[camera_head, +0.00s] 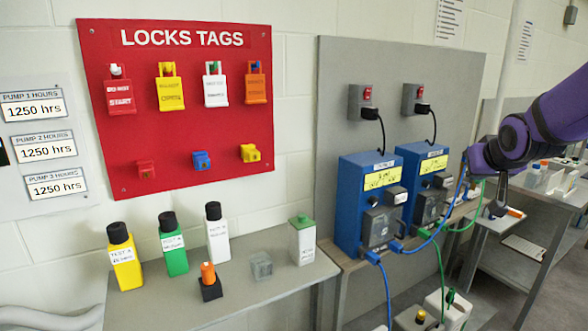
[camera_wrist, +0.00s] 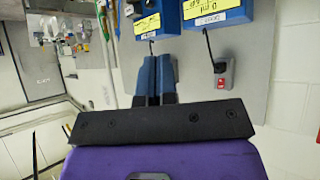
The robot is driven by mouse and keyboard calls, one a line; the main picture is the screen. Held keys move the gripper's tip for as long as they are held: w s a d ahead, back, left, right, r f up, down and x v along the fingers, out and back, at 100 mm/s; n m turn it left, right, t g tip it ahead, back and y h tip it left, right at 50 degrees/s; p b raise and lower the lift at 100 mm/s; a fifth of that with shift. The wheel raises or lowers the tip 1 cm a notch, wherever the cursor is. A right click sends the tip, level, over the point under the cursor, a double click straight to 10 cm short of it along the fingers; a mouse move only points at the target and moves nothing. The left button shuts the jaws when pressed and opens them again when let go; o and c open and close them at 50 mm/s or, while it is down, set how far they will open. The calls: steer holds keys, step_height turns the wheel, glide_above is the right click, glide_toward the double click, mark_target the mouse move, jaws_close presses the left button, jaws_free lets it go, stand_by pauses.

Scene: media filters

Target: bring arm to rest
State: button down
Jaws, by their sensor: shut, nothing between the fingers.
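My arm (camera_head: 545,120), purple with dark joints, reaches in from the right edge in the head view, in front of the bench area right of the blue pumps. My gripper (camera_wrist: 154,58) shows in the wrist view as two dark blue fingers side by side, shut and empty. A black bracket crosses below them, above a purple link of mine. The fingers point toward the grey panel and the blue pumps, which look upside down there. No contact between the fingers and anything shows. The exact fingertip position is hard to make out in the head view.
Two blue pumps (camera_head: 368,205) with yellow labels stand before a grey panel (camera_head: 395,65), with cables and tubes beside my arm. Several bottles (camera_head: 173,243) stand on a grey shelf (camera_head: 245,293) at the left. A red lock board (camera_head: 125,75) hangs above. Another bench (camera_head: 560,187) stands at the right.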

steer(key=s+a+r+g+y, duration=0.1)
steer(key=s+a, duration=0.3)
steer(key=s, duration=1)
steer(key=s+a+r+n+g, duration=0.1)
steer(key=s+a+g, duration=0.2)
steer(key=s, duration=1.1)
steer(key=shift+a+r+g+y, duration=0.15)
steer(key=shift+a+g+y, duration=0.25)
steer(key=shift+a, duration=0.75)
